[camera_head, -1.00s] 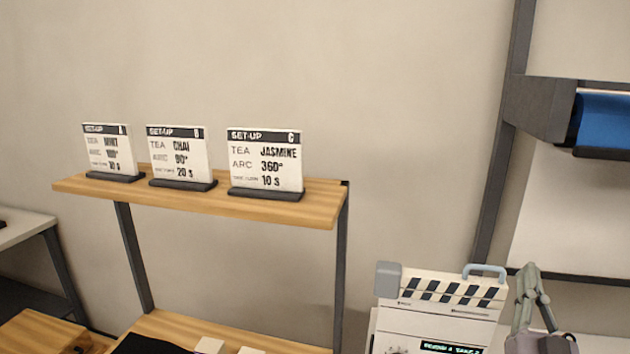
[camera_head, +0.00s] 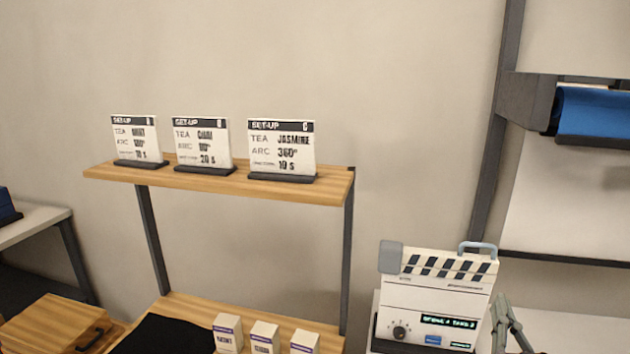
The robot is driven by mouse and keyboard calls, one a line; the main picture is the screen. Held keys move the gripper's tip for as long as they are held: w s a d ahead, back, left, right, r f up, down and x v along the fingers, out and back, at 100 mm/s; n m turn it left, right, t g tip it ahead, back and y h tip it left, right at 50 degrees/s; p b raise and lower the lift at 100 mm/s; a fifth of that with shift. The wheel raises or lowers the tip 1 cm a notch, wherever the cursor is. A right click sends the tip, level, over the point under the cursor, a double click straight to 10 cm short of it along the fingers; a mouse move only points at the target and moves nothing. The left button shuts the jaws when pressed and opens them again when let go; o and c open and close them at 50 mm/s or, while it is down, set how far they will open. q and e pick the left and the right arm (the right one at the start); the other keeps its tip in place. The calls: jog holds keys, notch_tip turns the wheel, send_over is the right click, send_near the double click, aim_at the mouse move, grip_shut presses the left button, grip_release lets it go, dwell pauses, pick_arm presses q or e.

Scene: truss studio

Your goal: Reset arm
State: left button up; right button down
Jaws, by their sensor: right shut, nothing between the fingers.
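My right gripper (camera_head: 504,305) shows at the lower right edge of the head view. Its two slim grey-green fingers point up and are together, with nothing held between them. It is in front of a white cabinet and just right of a cream slate machine (camera_head: 436,300), apart from or touching it I cannot tell. The rest of that arm is below the picture. My left gripper is not in view.
A wooden shelf (camera_head: 330,190) holds three set-up cards, the right one the jasmine card (camera_head: 281,148). Below stand small tea boxes (camera_head: 264,337) beside a black cloth (camera_head: 172,335). A wooden box (camera_head: 52,325) is at lower left. A blue roll (camera_head: 595,112) hangs at upper right.

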jog(key=s+a+f+n+g+y, duration=0.1)
jog(key=s+a+f+g+y, duration=0.2)
jog(key=f, duration=0.6)
jog(key=s+a+f+n+g, duration=0.25)
jog(key=s+f+g, duration=0.2)
jog(key=f, duration=0.35)
jog(key=s+a+f+n+g+y, duration=0.1)
jog(key=s+a+f+g, duration=0.2)
jog(key=s+f+g, duration=0.45)
jog(key=s+a+f+g, duration=0.2)
jog(key=s+f, duration=0.3)
jog(key=s, duration=0.5)
notch_tip(320, 180, down, 32)
jog(key=s+r+g+b, duration=0.1)
jog(key=s+b, duration=0.1)
jog(key=b, duration=0.4)
pick_arm(q)
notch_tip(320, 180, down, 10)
jog(key=b, duration=0.4)
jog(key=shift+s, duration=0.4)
pick_arm(e)
jog(key=s+d+f, duration=0.1)
jog(key=s+f, duration=0.7)
jog(key=f, duration=0.2)
jog(key=s+d+f+g, duration=0.1)
jog(key=s+f, duration=0.7)
jog(key=f, duration=0.3)
jog(key=shift+s+d, duration=0.15)
jog(key=shift+d, duration=0.2)
jog(key=shift+n, duration=0.25)
